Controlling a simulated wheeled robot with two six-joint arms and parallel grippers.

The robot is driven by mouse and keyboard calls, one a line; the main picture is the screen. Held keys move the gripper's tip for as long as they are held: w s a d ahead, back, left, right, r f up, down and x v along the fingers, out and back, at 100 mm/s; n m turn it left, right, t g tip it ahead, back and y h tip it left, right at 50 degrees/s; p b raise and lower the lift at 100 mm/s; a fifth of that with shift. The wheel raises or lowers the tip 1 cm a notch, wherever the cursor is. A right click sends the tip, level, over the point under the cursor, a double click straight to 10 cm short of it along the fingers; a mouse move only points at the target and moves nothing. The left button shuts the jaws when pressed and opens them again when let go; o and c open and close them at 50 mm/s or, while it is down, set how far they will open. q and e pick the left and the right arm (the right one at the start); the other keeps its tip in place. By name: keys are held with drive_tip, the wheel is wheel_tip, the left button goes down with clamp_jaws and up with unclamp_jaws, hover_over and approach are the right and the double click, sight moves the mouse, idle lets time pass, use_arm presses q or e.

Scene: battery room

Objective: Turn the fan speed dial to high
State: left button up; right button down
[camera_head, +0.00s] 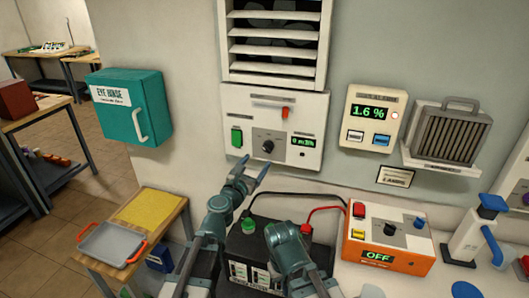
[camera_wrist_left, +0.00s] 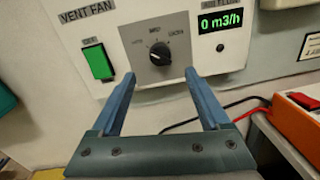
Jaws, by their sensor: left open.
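The fan speed dial (camera_head: 268,147) is a black knob on the white vent fan panel (camera_head: 230,102). It also shows in the left wrist view (camera_wrist_left: 160,53), with small labels around it; I cannot tell surely which one it points to. A green switch (camera_head: 237,137) is left of the dial, and a readout (camera_head: 303,141) at the right shows 0 m3/h. My left gripper (camera_head: 254,164) is open and empty, just below and in front of the dial. In the left wrist view its fingertips (camera_wrist_left: 160,76) lie either side below the knob, not around it.
A black box (camera_head: 240,246) with red and black cables stands below. An orange unit (camera_head: 388,262) reading OFF is at the right. A display box (camera_head: 370,118) and a grille unit (camera_head: 446,136) hang on the wall. A teal cabinet (camera_head: 130,107) is at the left.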

sight(266, 150)
use_arm(q)
drive_tip(key=x, duration=0.8)
drive_tip(key=shift+s+d, duration=0.1)
clamp_jaws()
